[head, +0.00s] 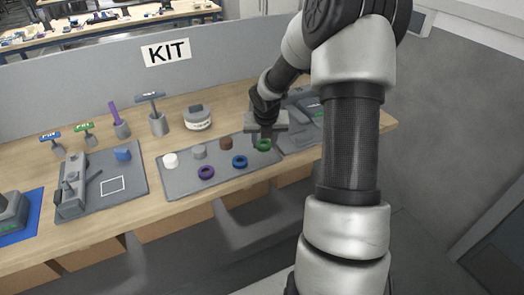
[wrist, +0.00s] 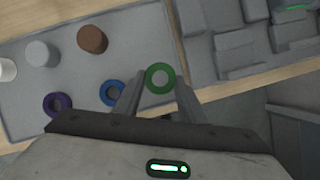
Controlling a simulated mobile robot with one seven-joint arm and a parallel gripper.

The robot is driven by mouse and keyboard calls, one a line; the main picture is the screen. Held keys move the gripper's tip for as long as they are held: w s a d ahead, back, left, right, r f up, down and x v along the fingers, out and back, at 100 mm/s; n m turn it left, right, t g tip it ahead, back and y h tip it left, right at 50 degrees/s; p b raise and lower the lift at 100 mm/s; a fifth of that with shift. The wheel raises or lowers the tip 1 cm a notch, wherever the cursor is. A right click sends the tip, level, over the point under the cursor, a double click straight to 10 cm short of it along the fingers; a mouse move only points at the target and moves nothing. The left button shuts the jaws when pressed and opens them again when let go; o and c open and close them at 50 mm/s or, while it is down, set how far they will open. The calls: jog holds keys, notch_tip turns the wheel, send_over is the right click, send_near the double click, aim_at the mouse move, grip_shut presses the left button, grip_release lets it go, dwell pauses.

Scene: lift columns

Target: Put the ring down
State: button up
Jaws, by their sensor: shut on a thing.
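A green ring (head: 263,145) is at the right end of the grey tray (head: 185,185) in the head view. It also shows in the wrist view (wrist: 160,64), between the fingertips. My gripper (wrist: 160,85) is shut on the green ring. In the head view my gripper (head: 264,138) is over the tray's right end. I cannot tell whether the ring touches the tray. A blue ring (head: 240,162) and a purple ring (head: 206,172) lie on the tray to its left.
A white cylinder (head: 170,160), a grey cylinder (head: 199,152) and a brown cylinder (head: 226,143) stand on the tray. A grey compartmented tray (head: 296,137) is close on the right. A round container (head: 197,118) stands behind. The table's front edge (head: 150,226) runs below.

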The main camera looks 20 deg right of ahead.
aim_at(264, 157)
jog(key=shift+f+b, duration=0.4)
jog(key=shift+f, duration=1.2)
jog(key=shift+f, duration=0.2)
jog(key=o, duration=1.2)
jog(key=shift+p+v, duration=1.7)
jog(key=shift+v, duration=4.5)
jog(key=shift+w, duration=0.1)
